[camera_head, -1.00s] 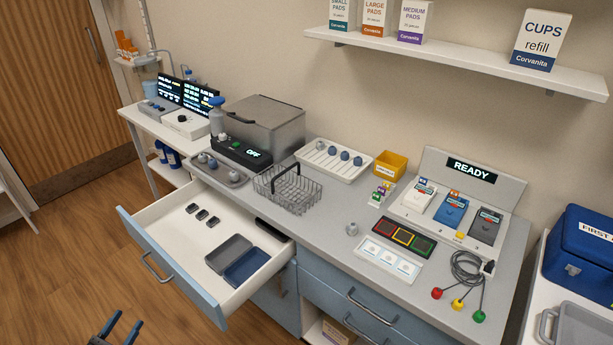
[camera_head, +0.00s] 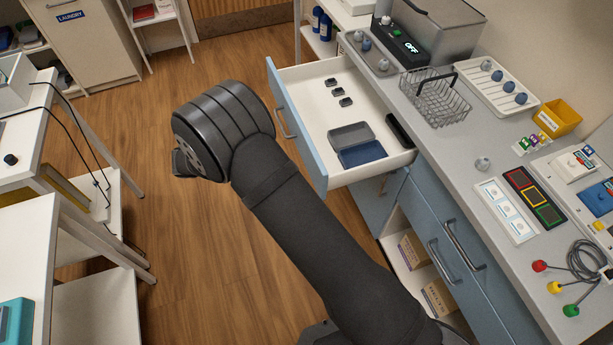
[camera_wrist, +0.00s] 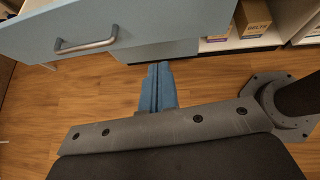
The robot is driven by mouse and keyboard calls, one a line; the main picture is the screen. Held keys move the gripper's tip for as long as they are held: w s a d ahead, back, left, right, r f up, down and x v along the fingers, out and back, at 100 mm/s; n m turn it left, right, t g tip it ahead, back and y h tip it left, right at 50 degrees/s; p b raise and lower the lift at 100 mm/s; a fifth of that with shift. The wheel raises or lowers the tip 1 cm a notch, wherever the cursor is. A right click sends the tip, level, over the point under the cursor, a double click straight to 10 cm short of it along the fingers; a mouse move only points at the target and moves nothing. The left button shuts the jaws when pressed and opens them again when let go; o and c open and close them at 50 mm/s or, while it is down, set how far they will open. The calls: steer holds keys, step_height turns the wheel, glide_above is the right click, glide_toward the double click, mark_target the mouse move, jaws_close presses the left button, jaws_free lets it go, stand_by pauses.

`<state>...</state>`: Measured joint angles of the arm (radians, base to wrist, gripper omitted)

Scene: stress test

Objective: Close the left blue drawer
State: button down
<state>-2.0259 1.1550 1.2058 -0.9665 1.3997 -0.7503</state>
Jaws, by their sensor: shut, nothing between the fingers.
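The left blue drawer (camera_head: 309,148) is pulled far out from under the counter, with a metal bar handle on its blue front. Inside lie several small dark pieces and two trays, one grey and one blue (camera_head: 362,154). In the wrist view the drawer front (camera_wrist: 150,22) and its handle (camera_wrist: 86,44) cross the upper left. My gripper (camera_wrist: 159,66) shows there with its blue fingers together and empty, pointing toward the drawer's underside area; contact is not apparent. In the head view my dark arm stands in front of the drawer and hides the fingers.
The counter (camera_head: 455,150) right of the drawer holds a wire basket (camera_head: 435,98), a white tray and coloured pads. Other blue drawers (camera_head: 440,225) below it are shut. A white cart (camera_head: 35,235) stands at left. Wooden floor between is open.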

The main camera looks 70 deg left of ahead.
steer(key=d+r+m+g+h, duration=0.1)
steer(key=d+r+m+g, duration=0.15)
steer(key=d, duration=0.45)
steer(key=w+f, duration=0.6)
steer(key=w, duration=0.5)
steer(key=shift+w+f+n, duration=0.25)
steer(key=shift+n, duration=0.2)
steer(key=shift+w+d, duration=0.1)
steer(key=shift+d, duration=0.05)
steer(key=w, duration=3)
steer(key=shift+w, duration=0.65)
